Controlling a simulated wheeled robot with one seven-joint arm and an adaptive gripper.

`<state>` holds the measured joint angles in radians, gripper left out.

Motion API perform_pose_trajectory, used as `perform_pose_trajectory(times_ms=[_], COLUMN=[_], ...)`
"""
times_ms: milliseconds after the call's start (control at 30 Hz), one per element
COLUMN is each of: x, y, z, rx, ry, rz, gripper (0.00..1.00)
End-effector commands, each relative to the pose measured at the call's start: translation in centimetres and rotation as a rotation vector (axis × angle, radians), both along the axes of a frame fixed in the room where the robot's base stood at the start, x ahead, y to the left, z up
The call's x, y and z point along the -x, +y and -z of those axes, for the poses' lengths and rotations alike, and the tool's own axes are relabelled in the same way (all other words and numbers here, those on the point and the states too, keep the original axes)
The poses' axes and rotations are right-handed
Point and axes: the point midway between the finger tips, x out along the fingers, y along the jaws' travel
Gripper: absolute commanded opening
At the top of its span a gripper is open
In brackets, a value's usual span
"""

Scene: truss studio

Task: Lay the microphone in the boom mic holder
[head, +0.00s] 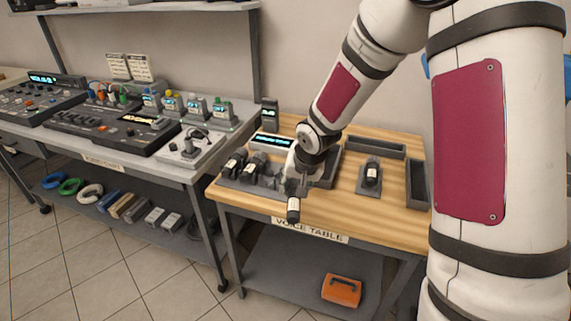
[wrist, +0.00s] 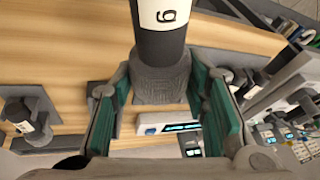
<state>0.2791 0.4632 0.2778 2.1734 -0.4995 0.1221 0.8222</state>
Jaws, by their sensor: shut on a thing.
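The microphone is black with a white label band. In the head view the microphone (head: 293,212) hangs below my gripper (head: 297,185), over the front edge of the wooden table. The label carries one numeral, a 6 or 9. My gripper is shut on it. A dark holder (head: 368,190) on the right of the table bears another black piece with a white label. I cannot read which holder is the boom mic one.
A dark rack (head: 232,183) with several black pieces is left of my gripper. Dark open trays stand at the table's back (head: 375,147) and right edge (head: 416,185). A lit display (head: 270,141) stands behind. Bare wood (head: 335,205) lies at the front right.

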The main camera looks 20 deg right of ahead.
Motion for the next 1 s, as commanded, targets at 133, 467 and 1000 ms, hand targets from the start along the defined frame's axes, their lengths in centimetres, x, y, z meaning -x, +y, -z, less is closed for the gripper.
perform_pose_trajectory(times_ms=[133,467,1000], x=[2.1,7.1,9.6], y=[-0.3,-0.1,0.5], z=[1.1,3.2,4.2], rx=[0.003,0.006,0.002], ry=[0.003,-0.019,-0.044], rz=[-0.086,-0.311,-0.44], gripper=[0.11,0.11,0.11])
